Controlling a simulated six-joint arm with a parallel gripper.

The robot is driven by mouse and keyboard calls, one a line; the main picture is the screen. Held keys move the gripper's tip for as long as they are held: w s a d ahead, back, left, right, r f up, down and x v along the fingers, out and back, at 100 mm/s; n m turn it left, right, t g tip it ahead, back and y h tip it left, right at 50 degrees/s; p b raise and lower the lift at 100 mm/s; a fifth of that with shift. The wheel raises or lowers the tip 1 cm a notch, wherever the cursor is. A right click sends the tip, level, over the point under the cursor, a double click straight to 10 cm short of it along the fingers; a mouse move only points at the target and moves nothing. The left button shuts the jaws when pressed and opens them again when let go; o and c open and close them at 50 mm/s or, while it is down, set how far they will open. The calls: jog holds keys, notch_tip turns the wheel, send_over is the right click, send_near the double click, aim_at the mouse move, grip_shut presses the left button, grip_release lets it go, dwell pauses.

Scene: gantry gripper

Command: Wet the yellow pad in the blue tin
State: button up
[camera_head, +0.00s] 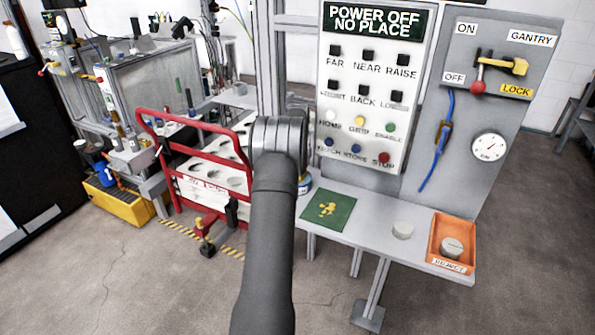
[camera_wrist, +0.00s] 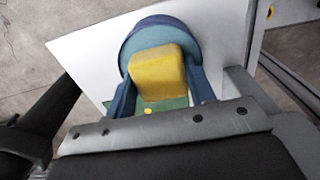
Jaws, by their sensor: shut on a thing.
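The yellow pad (camera_wrist: 158,72) is held between the two blue fingers of my gripper (camera_wrist: 162,82), which is shut on it. The blue tin (camera_wrist: 136,38) is round and open, right beyond the pad in the wrist view. The pad overlaps the tin's opening in that view; I cannot tell whether it touches the inside. In the head view the tin (camera_head: 305,186) shows only as a sliver beside my arm, on the shelf's left end. My arm hides the gripper and the pad there.
A green mat (camera_head: 343,222) with yellow marks lies on the white shelf (camera_head: 372,222), right of the tin. A pale round piece (camera_head: 402,230) and an orange tray (camera_head: 437,240) holding another stand further right. The control panel (camera_head: 345,150) rises behind. A red frame (camera_head: 172,190) stands left.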

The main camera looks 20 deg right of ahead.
jog(key=shift+f, duration=0.1)
jog(key=shift+r, duration=3.55)
jog(key=shift+a, duration=0.1)
jog(key=s+a+n, duration=0.3)
jog(key=a+n, duration=0.5)
jog(key=a, duration=0.1)
jog(key=s+a+f+n, duration=0.1)
jog(key=s+a+n, duration=0.3)
jog(key=a+n, duration=0.3)
jog(key=s+a+n, duration=0.4)
jog(key=a+n, duration=0.4)
jog(key=a, duration=0.5)
jog(key=shift+a+f+n, duration=0.25)
jog(key=shift+n, duration=0.05)
